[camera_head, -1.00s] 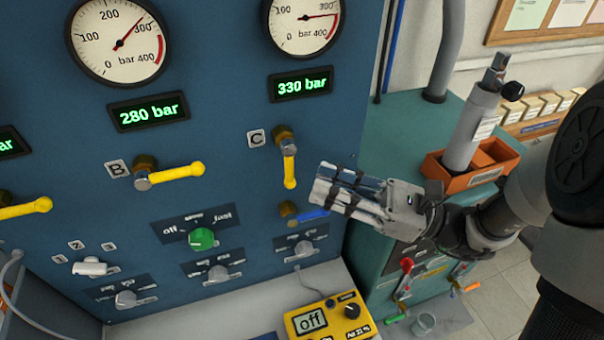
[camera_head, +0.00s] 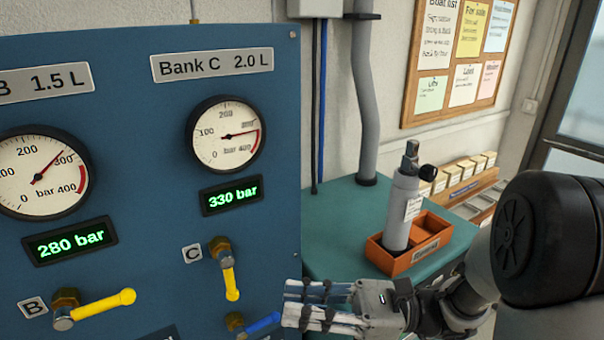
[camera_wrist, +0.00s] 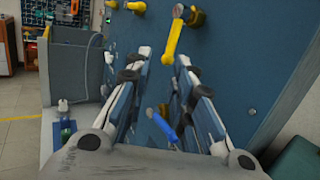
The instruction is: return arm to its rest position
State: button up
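My gripper (camera_head: 290,305) is at the lower middle of the head view, in front of the blue panel's right edge. In the wrist view its two fingers (camera_wrist: 164,62) stand apart, with nothing held between them. A blue lever (camera_head: 263,324) is just left of the fingertips in the head view. A blue lever (camera_wrist: 162,124) also shows through the finger gap in the wrist view; its distance from the fingers is unclear. The yellow lever C (camera_head: 230,280) hangs down above the blue one. A yellow lever (camera_wrist: 173,40) lies beyond the fingertips in the wrist view.
The blue panel (camera_head: 150,150) fills the left, with gauges, displays and yellow lever B (camera_head: 103,304). Right of it, a teal cabinet (camera_head: 335,215) carries an orange tray (camera_head: 410,262) with a grey cylinder (camera_head: 400,210), close behind my arm. A grey pipe (camera_head: 362,100) rises at the back.

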jog(key=s+d+f+n+g+h, duration=0.1)
jog(key=s+f+n+g+h, duration=0.3)
jog(key=s+n+h, duration=0.85)
jog(key=d+n+t+h, duration=0.5)
jog(key=d+t+h, duration=0.2)
jog(key=d, duration=0.5)
jog(key=shift+d+r+t, duration=0.35)
jog(key=shift+d+t, duration=0.05)
jog(key=shift+t, duration=0.5)
